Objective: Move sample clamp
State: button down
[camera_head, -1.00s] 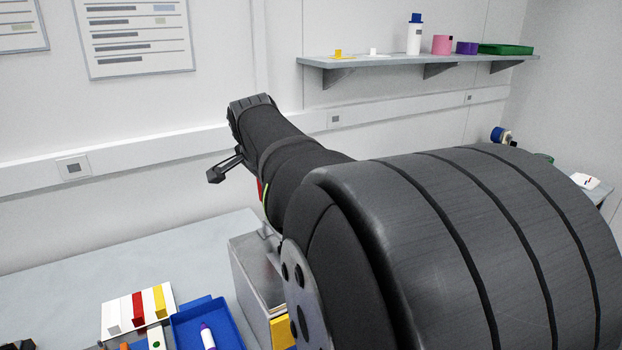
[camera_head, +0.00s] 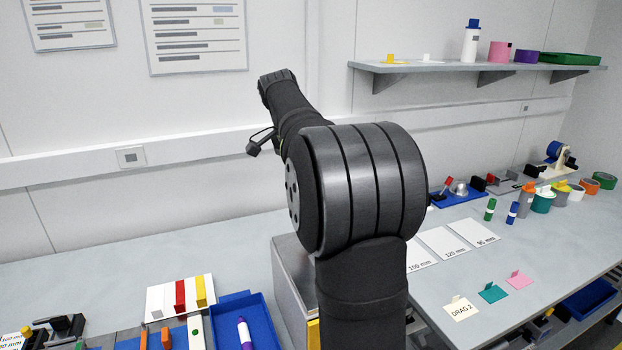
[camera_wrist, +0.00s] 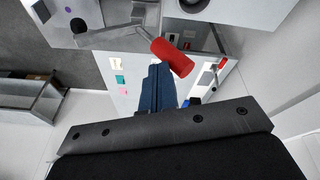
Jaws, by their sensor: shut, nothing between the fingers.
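No part is marked as the sample clamp, so I cannot tell for sure which one it is. A small device with a red-tipped handle (camera_head: 447,183) stands on a blue base at the back of the right bench in the head view and may be a clamp. In the wrist view my gripper (camera_wrist: 157,72) points away from the camera with its dark blue fingers together and empty. A red cylindrical grip (camera_wrist: 173,57) on a metal bar shows beside the fingertips; I cannot tell whether they touch. In the head view my arm hides the fingers.
A metal box (camera_head: 289,284) stands beside my arm. A blue tray (camera_head: 266,325) with a purple-capped marker and a white rack (camera_head: 156,304) with coloured strips lie at lower left. Tape rolls and green and blue bottles stand on the right bench (camera_head: 540,265). A shelf (camera_head: 420,67) is above.

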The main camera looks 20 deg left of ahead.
jog(key=shift+w+a+f, duration=0.65)
jog(key=shift+w+a, duration=0.2)
jog(key=shift+a, duration=0.05)
notch_tip(320, 180, down, 5)
jog(key=w+a, duration=0.2)
jog(key=shift+w+a, duration=0.4)
jog(key=shift+f, duration=0.3)
jog(key=v, duration=1.8)
jog(key=shift+r, duration=0.1)
jog(key=shift+d, duration=0.1)
